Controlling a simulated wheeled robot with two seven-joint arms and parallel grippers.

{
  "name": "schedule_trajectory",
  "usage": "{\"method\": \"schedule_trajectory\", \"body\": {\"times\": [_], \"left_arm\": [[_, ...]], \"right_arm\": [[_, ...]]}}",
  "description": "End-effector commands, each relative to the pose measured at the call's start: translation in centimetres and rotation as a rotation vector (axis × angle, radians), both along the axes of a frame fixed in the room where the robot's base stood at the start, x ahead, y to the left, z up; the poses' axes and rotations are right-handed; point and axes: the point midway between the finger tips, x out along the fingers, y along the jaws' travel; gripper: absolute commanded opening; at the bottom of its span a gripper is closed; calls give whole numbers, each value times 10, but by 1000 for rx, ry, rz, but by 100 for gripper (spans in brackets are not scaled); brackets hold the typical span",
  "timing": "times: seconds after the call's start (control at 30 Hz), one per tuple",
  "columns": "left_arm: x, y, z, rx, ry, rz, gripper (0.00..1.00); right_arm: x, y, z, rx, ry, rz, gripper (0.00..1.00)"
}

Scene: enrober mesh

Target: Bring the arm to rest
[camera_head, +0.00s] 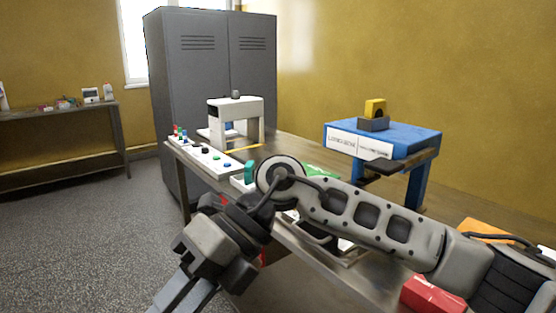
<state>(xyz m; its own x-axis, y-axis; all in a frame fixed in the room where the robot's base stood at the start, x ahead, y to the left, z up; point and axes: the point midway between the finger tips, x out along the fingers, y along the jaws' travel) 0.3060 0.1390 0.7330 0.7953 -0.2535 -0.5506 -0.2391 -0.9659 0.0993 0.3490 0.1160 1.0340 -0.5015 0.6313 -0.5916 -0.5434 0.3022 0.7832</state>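My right arm (365,215) comes in from the lower right and reaches across the front of the workbench (365,278). It bends at a round joint near the middle of the view. My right gripper (186,294) hangs down and to the left, over the floor side of the bench's front edge. Its fingers run towards the bottom edge of the view, so the tips are cut off and the opening is unclear. I see nothing held in the visible part. My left gripper is not in view.
A white control panel with buttons (212,163) and a white arch-shaped machine (247,106) stand on the bench. A blue stand (410,139) is behind my arm. A red box (432,296) lies below it. Grey lockers (187,60) stand behind; open floor (80,220) is at left.

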Motion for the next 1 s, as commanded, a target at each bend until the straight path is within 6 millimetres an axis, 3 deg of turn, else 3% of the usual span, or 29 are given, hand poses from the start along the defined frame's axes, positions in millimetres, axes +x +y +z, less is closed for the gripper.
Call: {"method": "schedule_trajectory", "body": {"times": [0.07, 0.17, 0.3, 0.43, 0.57, 0.7, 0.77, 0.9, 1.0], "left_arm": [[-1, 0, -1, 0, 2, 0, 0], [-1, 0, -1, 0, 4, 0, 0], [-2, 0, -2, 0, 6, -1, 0], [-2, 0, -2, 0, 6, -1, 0], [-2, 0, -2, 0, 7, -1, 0], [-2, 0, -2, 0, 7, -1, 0], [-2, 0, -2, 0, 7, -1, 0], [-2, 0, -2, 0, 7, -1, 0], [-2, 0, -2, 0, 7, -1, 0]], "right_arm": [[-22, 19, 11, 223, 203, -38, 31], [-28, 28, 35, 483, 448, -146, 31], [-1, 14, 56, 786, 791, -385, 31], [43, -23, 41, 990, 1097, -691, 31], [80, -76, -14, 1105, 1385, -1055, 31], [88, -137, -103, 1113, 1651, -1475, 31], [79, -160, -142, 1083, 1747, -1643, 31], [39, -207, -222, 957, 1924, -2000, 31], [5, -230, -262, 849, 2012, -2193, 31]]}}
